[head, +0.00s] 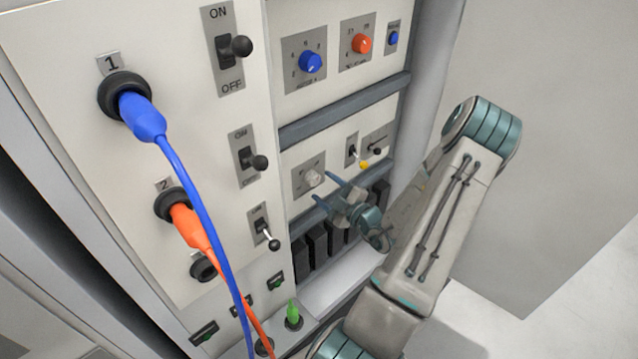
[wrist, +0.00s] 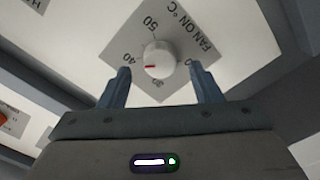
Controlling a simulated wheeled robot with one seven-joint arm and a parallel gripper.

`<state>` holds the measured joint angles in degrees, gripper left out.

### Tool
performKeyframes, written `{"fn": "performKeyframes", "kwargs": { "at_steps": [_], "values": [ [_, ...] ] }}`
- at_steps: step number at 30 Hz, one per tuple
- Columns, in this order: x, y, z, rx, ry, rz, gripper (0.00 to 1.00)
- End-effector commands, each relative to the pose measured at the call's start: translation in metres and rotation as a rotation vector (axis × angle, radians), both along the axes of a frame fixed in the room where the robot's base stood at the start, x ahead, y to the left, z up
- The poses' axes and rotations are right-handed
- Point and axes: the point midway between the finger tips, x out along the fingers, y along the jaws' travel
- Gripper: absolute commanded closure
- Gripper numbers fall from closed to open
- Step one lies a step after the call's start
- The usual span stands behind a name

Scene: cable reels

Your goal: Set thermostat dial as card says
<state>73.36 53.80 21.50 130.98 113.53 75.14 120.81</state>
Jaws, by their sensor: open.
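The thermostat dial is a white round knob (wrist: 158,60) on a grey square plate marked "FAN ON °C" (wrist: 188,36). The wrist view shows the numbers 40 and 50 and a partly hidden lower number. The knob's red mark points left in that view, between the 40 and the lower number. In the head view the pale dial (head: 313,178) sits on the lower right panel. My gripper (head: 332,197) is open in front of it, its fingers on either side of the knob in the wrist view. I cannot tell whether they touch it. I cannot make out a card.
A blue knob (head: 310,62) and an orange knob (head: 362,44) sit above. Small toggles (head: 352,152) are right of the dial. Blue (head: 180,175) and orange (head: 205,245) cables hang at left. Black blocks (head: 317,243) line the shelf below.

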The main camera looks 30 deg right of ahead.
Motion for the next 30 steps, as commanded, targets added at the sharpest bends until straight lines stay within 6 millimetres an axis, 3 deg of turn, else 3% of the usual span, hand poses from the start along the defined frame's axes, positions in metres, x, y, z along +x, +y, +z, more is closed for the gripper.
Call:
{"fn": "performKeyframes", "kwargs": {
  "at_steps": [6,17,22,30],
  "values": [
    [0.025,0.005,0.000,0.000,0.000,0.003,0.42],
    [0.030,0.005,0.000,-0.001,0.000,0.003,0.42],
    [0.030,0.005,0.000,-0.001,0.000,0.003,0.86],
    [0.030,0.006,0.000,-0.014,-0.001,0.003,0.86]
  ]
}}
